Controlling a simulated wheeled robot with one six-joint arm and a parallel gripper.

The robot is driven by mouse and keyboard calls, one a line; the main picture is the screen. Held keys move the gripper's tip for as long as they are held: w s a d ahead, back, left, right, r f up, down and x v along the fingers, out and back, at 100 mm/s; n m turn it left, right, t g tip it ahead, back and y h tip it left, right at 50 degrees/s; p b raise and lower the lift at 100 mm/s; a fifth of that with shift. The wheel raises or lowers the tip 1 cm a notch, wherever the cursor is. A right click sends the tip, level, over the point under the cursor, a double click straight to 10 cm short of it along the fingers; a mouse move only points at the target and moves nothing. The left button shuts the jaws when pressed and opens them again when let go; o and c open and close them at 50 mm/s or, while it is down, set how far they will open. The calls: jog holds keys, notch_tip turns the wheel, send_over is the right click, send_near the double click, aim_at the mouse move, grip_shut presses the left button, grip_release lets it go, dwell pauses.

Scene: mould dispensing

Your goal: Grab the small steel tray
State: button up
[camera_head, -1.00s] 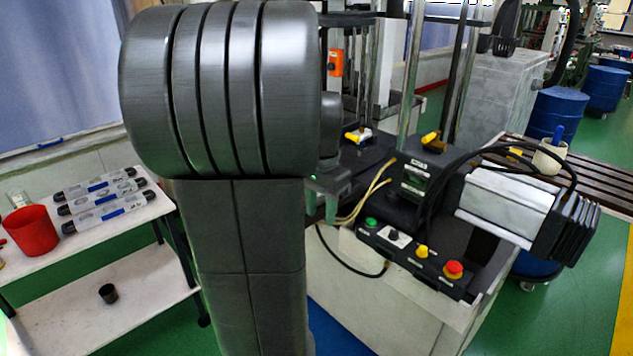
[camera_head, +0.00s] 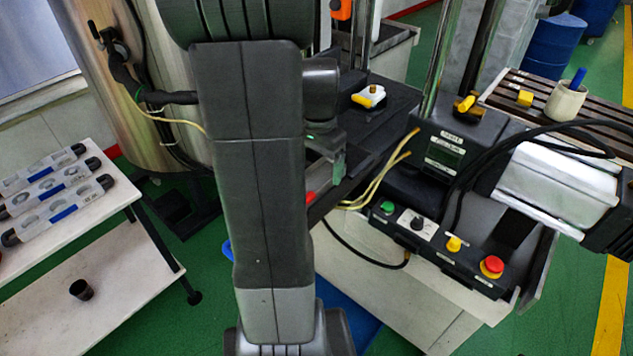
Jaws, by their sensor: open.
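I cannot make out a small steel tray for certain in the head view. My gripper (camera_head: 328,152) shows just right of my arm, over the left end of the dark machine bed (camera_head: 392,112). Its fingers point down and are apart, with nothing seen between them. My arm hides much of the area to its left. A small red thing (camera_head: 310,196) shows partly below my gripper.
The control box with buttons (camera_head: 440,240) and a yellow cable stand right of my gripper. A steel tank (camera_head: 150,75) stands behind.

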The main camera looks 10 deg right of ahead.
aim_at(316, 184)
jog(key=f, duration=0.4)
jog(key=shift+w+a+f, duration=0.2)
jog(key=shift+w+f, duration=0.05)
